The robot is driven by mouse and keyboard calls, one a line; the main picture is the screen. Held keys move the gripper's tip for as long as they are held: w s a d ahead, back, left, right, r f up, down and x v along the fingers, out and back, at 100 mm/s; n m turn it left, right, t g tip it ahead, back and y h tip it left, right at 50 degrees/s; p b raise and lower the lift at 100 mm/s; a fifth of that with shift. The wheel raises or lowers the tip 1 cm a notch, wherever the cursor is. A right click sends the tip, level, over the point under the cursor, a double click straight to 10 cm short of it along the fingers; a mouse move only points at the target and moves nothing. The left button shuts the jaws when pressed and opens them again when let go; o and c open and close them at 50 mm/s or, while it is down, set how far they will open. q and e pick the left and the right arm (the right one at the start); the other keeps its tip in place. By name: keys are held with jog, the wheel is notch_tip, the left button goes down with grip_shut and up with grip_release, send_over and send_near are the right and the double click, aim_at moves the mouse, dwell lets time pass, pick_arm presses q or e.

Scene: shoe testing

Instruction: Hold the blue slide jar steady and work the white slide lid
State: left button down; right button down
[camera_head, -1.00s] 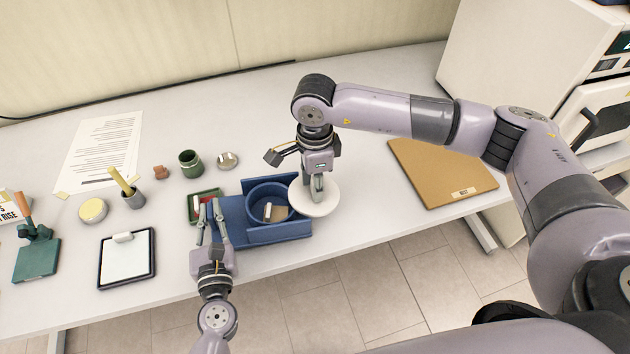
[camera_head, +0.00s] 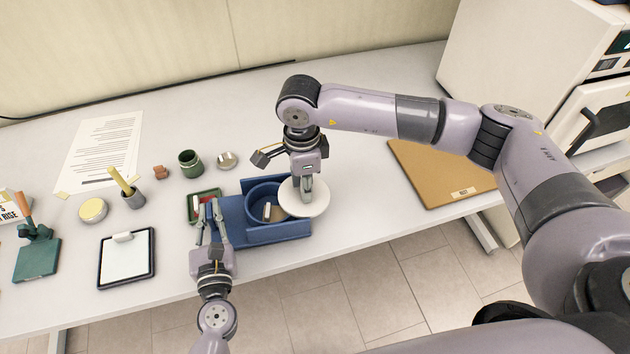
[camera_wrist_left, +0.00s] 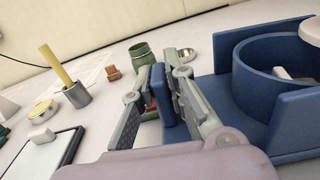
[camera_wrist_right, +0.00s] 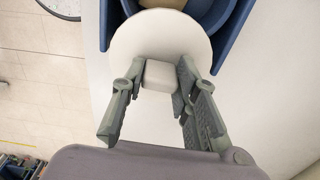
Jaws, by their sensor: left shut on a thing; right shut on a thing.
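The blue slide jar (camera_head: 263,229) is a round tub in a walled blue base, open at the top, with a small pale and brown item inside. My left gripper (camera_head: 214,208) is shut on an upright blue tab (camera_wrist_left: 165,95) at the base's left side. The white slide lid (camera_head: 315,206) is a flat disc with a block knob (camera_wrist_right: 160,76). My right gripper (camera_head: 307,192) is shut on that knob from above. The lid overlaps the jar's right side, leaving the left part uncovered. I cannot tell whether the lid touches the rim.
A small green tray (camera_head: 194,215) sits just behind my left gripper. A brown folder (camera_head: 435,178) lies at the right. The table between folder and lid is clear.

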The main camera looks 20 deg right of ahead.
pick_arm(q)
jog(key=shift+d, duration=0.1)
pick_arm(e)
jog(key=a, duration=0.8)
jog(key=shift+w+r, duration=0.25)
jog(key=shift+r, duration=0.1)
pick_arm(q)
jog(key=shift+d, duration=0.1)
pick_arm(e)
jog(key=c, duration=1.2)
grip_release()
jog(key=shift+c, duration=0.2)
jog(key=shift+d, duration=0.1)
jog(key=shift+r, duration=0.1)
pick_arm(q)
jog(key=shift+a, duration=0.2)
pick_arm(e)
notch_tip(320, 180, up, 12)
